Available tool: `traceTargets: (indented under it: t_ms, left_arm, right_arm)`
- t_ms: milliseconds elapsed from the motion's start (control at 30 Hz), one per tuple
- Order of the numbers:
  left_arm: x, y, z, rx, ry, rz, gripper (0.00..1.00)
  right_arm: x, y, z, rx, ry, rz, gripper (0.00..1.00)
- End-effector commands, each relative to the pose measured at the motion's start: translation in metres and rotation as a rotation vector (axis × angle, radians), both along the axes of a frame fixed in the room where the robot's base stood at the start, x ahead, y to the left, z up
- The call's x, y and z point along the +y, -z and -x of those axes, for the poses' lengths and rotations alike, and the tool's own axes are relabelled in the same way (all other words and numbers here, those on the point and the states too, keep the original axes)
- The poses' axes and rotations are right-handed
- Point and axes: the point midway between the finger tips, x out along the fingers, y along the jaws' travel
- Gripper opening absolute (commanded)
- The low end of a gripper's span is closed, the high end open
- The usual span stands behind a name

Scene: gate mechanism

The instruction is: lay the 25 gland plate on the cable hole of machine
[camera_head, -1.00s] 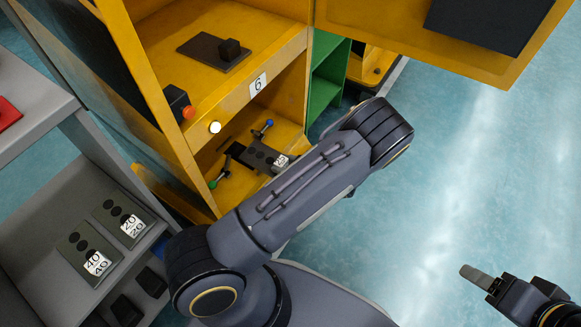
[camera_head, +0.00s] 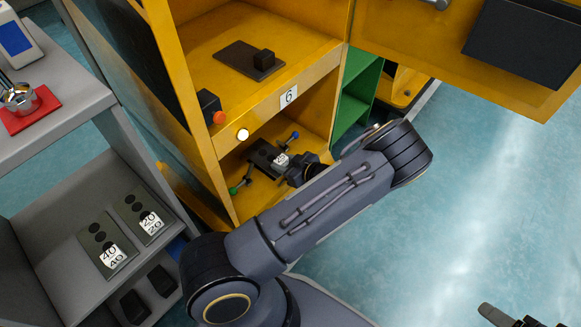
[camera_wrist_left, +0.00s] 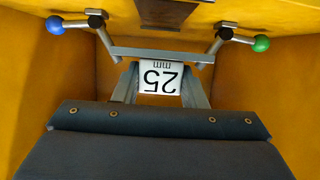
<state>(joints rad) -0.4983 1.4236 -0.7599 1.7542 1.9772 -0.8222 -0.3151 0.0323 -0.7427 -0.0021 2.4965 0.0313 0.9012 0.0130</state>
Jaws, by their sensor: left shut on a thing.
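The 25 gland plate, a dark plate (camera_head: 263,153) with a white label, is inside the lower bay of the yellow machine (camera_head: 262,117) numbered 6. My left gripper (camera_head: 291,168) is shut on its labelled end. In the left wrist view the "25 mm" label (camera_wrist_left: 160,78) shows between the fingers, and the plate appears nearly edge-on as a thin grey bar. A dark rectangular opening, apparently the cable hole (camera_wrist_left: 165,12), shows beyond the bar. I cannot tell whether the plate touches the surface there. My right gripper (camera_head: 495,316) is partly in view at the lower right, away from the machine.
Levers with a blue knob (camera_head: 295,135) and a green knob (camera_head: 233,190) flank the plate. Bay walls are close on both sides. Plates labelled 40 (camera_head: 107,246) and 20 (camera_head: 144,215) lie on the grey shelf at left. The floor at right is clear.

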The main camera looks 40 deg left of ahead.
Motion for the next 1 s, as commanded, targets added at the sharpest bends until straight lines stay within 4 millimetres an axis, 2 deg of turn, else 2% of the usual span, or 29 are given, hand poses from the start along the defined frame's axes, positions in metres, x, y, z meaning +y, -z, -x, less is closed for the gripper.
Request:
traceTargets:
  t_ms: [200, 600, 1000]
  left_arm:
    - [0.018, 0.003, -0.001, 0.0, 0.0, -0.003, 0.02]
    - [0.017, 0.036, -0.001, -0.001, 0.0, -0.002, 0.02]
    - [0.017, 0.043, -0.002, -0.002, -0.001, -0.003, 0.02]
  right_arm:
    - [0.0, 0.006, 0.0, 0.0, 0.0, 0.0, 0.6]
    - [0.0, 0.032, 0.0, 0.0, 0.0, 0.0, 0.6]
    - [0.0, 0.036, 0.0, 0.0, 0.0, 0.0, 0.6]
